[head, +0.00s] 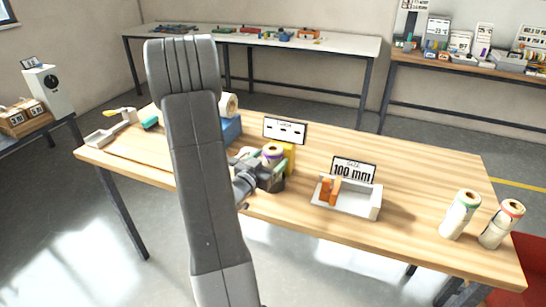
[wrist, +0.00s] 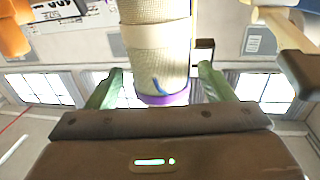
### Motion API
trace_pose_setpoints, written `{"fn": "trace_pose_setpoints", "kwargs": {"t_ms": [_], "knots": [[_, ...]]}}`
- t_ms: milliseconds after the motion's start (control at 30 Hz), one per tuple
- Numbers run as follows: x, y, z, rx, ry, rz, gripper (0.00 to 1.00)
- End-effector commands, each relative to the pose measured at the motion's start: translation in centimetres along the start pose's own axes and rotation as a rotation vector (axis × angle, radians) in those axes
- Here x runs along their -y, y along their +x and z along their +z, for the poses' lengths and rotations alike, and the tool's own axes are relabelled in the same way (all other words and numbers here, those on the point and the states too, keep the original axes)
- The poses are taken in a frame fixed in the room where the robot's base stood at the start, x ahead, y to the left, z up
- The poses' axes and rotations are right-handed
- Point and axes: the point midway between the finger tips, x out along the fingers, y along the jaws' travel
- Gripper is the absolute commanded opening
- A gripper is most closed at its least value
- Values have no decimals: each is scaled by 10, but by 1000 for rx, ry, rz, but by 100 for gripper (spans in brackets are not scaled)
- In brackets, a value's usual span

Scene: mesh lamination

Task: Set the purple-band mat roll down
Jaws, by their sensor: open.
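The purple-band mat roll (head: 272,151) is a pale mesh cylinder near the middle of the wooden table, in front of a small sign. In the wrist view the roll (wrist: 155,45) shows its mesh side, a blue mark and the purple band at its near end. My gripper (head: 262,167) is around the roll at the table's middle. In the wrist view its green fingers (wrist: 160,82) stand open on either side of the roll, with gaps visible. The roll's lower part is hidden by my gripper in the head view, so what it rests on cannot be seen.
A yellow block (head: 290,155) and a sign (head: 285,130) stand just behind the roll. A white tray (head: 372,203) with orange parts and a 100 mm sign (head: 353,170) is to the right. A green-banded roll (head: 459,215) and a red-banded roll (head: 501,224) stand at the right end.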

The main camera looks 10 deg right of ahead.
Motion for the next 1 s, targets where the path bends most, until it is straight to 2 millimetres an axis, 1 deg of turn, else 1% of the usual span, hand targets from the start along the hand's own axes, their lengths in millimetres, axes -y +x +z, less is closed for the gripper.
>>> {"fn": "trace_pose_setpoints", "kwargs": {"t_ms": [33, 200, 300, 400, 500, 600, 1000], "knots": [[2, -14, 3, 0, 0, -6, 75], [2, -52, 2, -1, 0, -6, 75], [1, -69, 2, -1, 0, -5, 75], [1, -81, 2, -1, 1, -4, 75], [1, -89, 2, -1, 1, -2, 75], [0, -93, 1, -1, 1, -1, 75], [0, -94, 1, -1, 1, 0, 75]]}}
